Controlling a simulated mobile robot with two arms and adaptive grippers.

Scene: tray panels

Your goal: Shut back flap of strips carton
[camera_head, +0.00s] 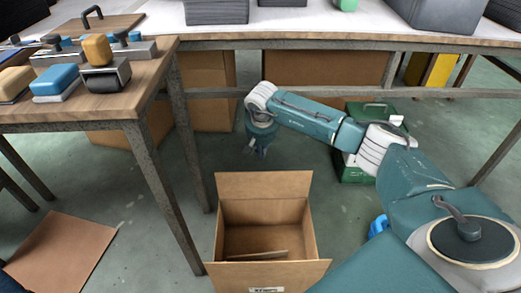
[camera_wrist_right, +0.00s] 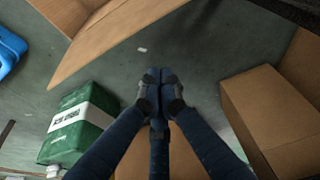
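The open brown carton (camera_head: 222,242) stands on the floor in the head view. Its back flap (camera_head: 263,185) stands up at the far edge, and its front flap (camera_head: 268,276), with a small label, leans out towards me. A light strip (camera_head: 258,256) lies inside. My right gripper (camera_head: 259,151) points down behind and above the back flap, apart from it. In the right wrist view its fingertips (camera_wrist_right: 153,76) are together with nothing between them. A raised cardboard flap (camera_wrist_right: 120,42) crosses the upper left there, apart from the fingers. My left gripper is not seen.
A wooden table (camera_head: 150,95) with blocks and tools stands left of the carton. A long bench (camera_head: 330,40) runs behind, with cardboard boxes (camera_head: 325,68) under it. A green box (camera_wrist_right: 85,120) stands behind to the right. A cardboard sheet (camera_head: 62,252) lies on the floor at left.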

